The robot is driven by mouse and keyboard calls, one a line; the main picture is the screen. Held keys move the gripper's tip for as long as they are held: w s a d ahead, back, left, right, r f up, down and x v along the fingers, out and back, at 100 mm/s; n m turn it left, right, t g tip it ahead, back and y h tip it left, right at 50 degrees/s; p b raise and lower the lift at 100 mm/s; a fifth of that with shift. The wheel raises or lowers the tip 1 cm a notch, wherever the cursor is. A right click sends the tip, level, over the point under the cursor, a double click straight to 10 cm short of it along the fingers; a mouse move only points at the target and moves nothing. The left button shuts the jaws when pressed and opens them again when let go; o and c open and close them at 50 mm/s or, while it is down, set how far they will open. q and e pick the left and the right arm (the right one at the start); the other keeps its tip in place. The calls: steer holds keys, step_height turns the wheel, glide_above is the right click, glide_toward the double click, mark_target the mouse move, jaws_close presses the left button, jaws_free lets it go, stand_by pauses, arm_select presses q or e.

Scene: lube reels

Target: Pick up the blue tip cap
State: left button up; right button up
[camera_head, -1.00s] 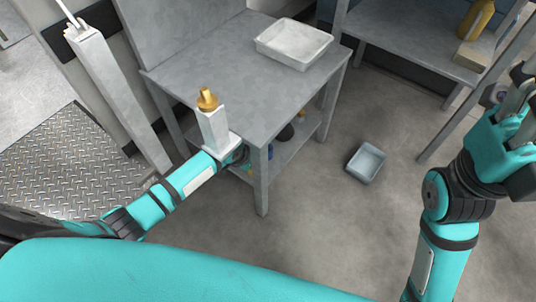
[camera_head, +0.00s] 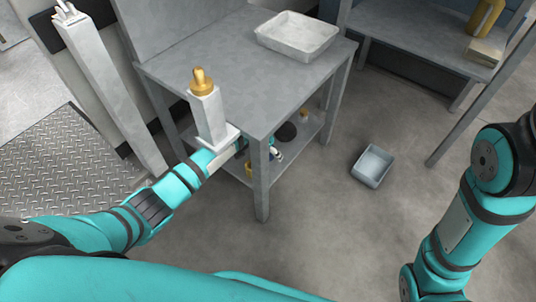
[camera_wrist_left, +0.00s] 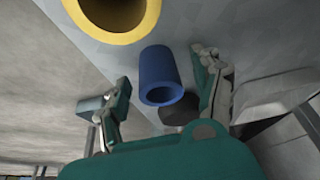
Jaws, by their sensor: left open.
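The blue tip cap (camera_wrist_left: 160,78) is a short hollow blue cylinder, its open end facing the camera in the left wrist view. My left gripper (camera_wrist_left: 165,68) is open, with one finger to the left of the cap and the other to its right. Gaps show between the cap and both fingers, and nothing is held. In the head view my left gripper (camera_head: 273,152) is only partly visible at the table's lower shelf, and I cannot make out the cap there. My right gripper is out of view; only its arm shows at the right.
A yellow ring-shaped part (camera_wrist_left: 148,27) and a dark round object (camera_wrist_left: 180,112) are close to the cap. The grey table (camera_head: 240,75) carries a pale tray (camera_head: 297,36) above the lower shelf. A brass-topped white post (camera_head: 208,115) rises before its near-left corner. A grey bin (camera_head: 372,166) is on the floor.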

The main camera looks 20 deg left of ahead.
arm_select(q)
steer(key=c, duration=1)
steer(key=shift+r, duration=0.15)
